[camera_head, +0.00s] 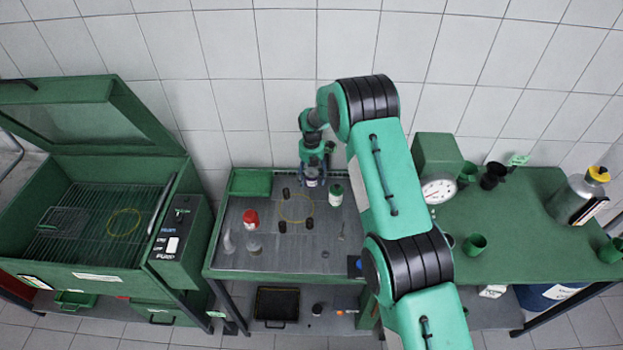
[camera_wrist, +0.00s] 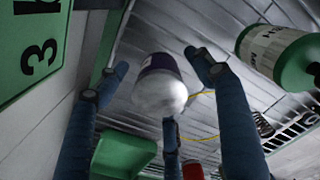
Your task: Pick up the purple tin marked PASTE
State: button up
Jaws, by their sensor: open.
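The purple tin (camera_wrist: 158,62) has a dark purple band, a pale label and a pale rounded end in the wrist view. No marking on it is readable. In the head view the tin (camera_head: 312,181) stands at the back of the grey worktop, right under my gripper (camera_head: 313,166). In the wrist view my gripper (camera_wrist: 160,80) is open, with its blue fingers spread around the tin. Gaps show between the fingers and the tin on both sides. The third finger is below the tin in the picture.
A green bottle with a white label (camera_head: 335,194) stands close to the right of the tin; it is also in the wrist view (camera_wrist: 280,55). A green tray (camera_head: 251,183) lies at left. Small black cylinders, a red-topped bottle (camera_head: 250,218) and a yellow ring (camera_head: 281,212) are nearer the front.

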aim_at(312, 172)
dwell(0.4)
jog(key=shift+r, duration=0.1)
jog(key=c, duration=1.5)
jog(key=shift+r, duration=0.1)
jog(key=shift+c, duration=0.2)
jog(key=shift+w+r, duration=0.1)
jog(key=shift+r, duration=0.65)
notch_tip(312, 172, up, 2)
jog(key=s+d, duration=0.1)
jog(key=s, duration=0.4)
jog(key=s+d+r, duration=0.1)
jog(key=s, duration=0.4)
jog(key=s+d+b, duration=0.1)
jog(key=s+d, duration=0.1)
jog(key=s, duration=0.3)
jog(key=shift+s+d+r, duration=0.1)
jog(key=shift+s+r, duration=0.05)
jog(key=shift+s, duration=0.15)
